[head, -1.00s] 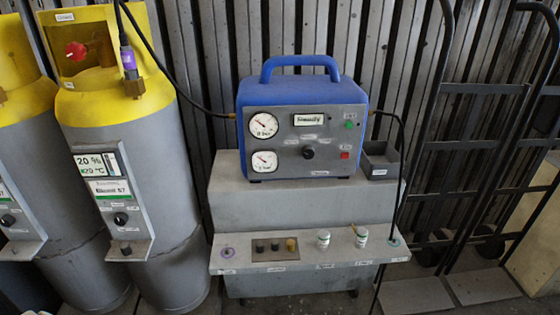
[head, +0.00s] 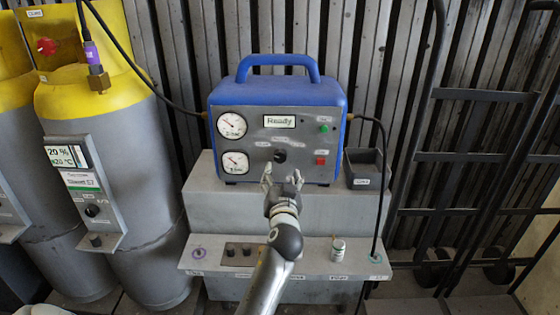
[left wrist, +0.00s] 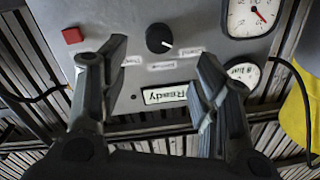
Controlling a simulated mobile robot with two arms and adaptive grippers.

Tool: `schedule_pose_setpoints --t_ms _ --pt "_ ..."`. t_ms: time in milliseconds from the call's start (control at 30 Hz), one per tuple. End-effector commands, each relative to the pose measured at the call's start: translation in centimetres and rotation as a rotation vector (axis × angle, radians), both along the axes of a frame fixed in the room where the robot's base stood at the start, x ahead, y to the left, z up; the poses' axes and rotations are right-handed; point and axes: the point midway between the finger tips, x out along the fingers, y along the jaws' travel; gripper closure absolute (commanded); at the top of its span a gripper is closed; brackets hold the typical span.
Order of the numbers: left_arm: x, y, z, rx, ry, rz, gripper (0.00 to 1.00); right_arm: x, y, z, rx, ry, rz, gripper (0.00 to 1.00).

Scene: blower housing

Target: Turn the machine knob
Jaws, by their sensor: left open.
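The machine is a blue box (head: 330,105) with a handle and a grey front panel, standing on a grey stepped stand. Its black knob (head: 280,155) sits mid-panel, below a small display (head: 279,121) reading "Ready". My left gripper (head: 283,178) is open in front of the panel, just below the knob in the head view. In the left wrist view, which shows the panel upside down, the knob (left wrist: 159,38) lies between and beyond the spread fingers (left wrist: 160,62), with a white pointer mark. The fingers appear apart from the knob. My right gripper is not in view.
Two gauges (head: 232,125) are left of the knob, a red button (head: 320,160) right. A dark bin (head: 366,168) stands beside the machine. Yellow-topped cylinders (head: 95,170) stand left, hand trucks (head: 470,150) right. Hoses run to the machine.

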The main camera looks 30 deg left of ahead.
Motion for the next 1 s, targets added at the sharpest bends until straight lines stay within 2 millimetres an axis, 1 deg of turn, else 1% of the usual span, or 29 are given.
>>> schedule_pose_setpoints --t_ms 33,300,500,700,1000 --pt "0.7 0.6 0.2 0.003 0.000 0.002 0.42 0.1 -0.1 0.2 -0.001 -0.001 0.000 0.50" --pt "4.3 3.1 0.1 0.002 0.002 0.000 0.42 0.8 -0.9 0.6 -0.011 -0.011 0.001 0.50" --pt "6.3 4.5 0.0 0.000 0.002 -0.001 0.42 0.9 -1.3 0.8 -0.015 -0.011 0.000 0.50" --pt "7.3 5.1 0.0 0.000 0.001 -0.002 0.42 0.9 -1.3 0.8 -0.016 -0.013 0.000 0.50" --pt "7.4 5.2 0.0 0.000 0.001 -0.002 0.42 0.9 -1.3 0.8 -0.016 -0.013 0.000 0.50"
